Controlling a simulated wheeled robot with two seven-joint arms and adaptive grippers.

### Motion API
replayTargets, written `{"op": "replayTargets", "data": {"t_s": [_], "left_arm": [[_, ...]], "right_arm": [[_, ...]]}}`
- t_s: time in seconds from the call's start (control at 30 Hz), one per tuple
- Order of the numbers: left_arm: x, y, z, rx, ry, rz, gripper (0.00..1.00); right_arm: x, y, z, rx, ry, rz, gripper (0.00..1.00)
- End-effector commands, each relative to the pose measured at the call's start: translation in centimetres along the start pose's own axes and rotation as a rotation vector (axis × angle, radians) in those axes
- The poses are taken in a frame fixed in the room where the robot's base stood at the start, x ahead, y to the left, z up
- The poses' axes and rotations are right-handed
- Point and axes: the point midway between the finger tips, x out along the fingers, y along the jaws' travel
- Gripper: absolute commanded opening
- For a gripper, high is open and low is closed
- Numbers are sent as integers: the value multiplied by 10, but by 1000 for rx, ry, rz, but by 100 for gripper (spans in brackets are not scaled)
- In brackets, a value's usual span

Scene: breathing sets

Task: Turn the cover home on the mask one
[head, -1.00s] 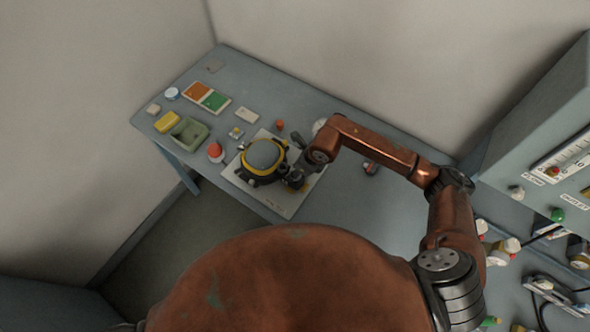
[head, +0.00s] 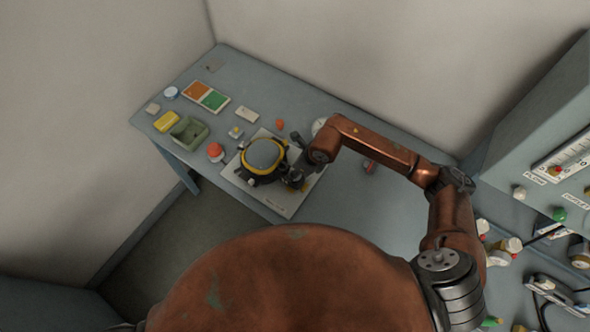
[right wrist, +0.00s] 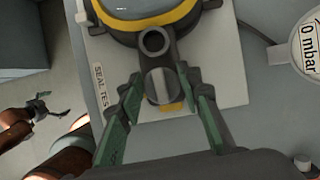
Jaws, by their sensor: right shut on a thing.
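The mask (head: 264,154), with a grey visor and yellow rim, lies on a white board (head: 286,207) labelled as a seal test. In the right wrist view the mask (right wrist: 150,18) is at the top, with a dark round port (right wrist: 154,41) facing me. My right gripper (head: 293,174) is at the mask's near right side. In the right wrist view my right gripper (right wrist: 160,84) is shut on a grey rounded part, apparently the cover (right wrist: 158,86), just below the port. Whether its thread is engaged cannot be told. My left gripper (right wrist: 42,103) is away at the left, its fingers apart.
A red dome button (head: 215,150), a green tray (head: 189,131), a yellow block (head: 167,121) and an orange-green card (head: 206,96) are left on the table (head: 350,207). A round gauge (right wrist: 308,42) reading 0 mbar is right of the board. The table's front right is clear.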

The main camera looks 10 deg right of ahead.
Motion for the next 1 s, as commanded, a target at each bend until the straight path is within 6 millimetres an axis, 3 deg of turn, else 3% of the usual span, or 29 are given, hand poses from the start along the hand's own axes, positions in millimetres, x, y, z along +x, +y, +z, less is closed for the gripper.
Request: {"op": "replayTargets", "data": {"t_s": [0.43,0.83,1.0], "left_arm": [[-16,-1,-3,0,2,0,100],[-16,-1,-3,0,2,0,100],[-22,-1,-4,0,3,0,100]], "right_arm": [[-2,1,1,265,0,-109,20],[-1,0,1,310,-2,-129,20],[-2,2,2,427,-3,-175,20]]}}
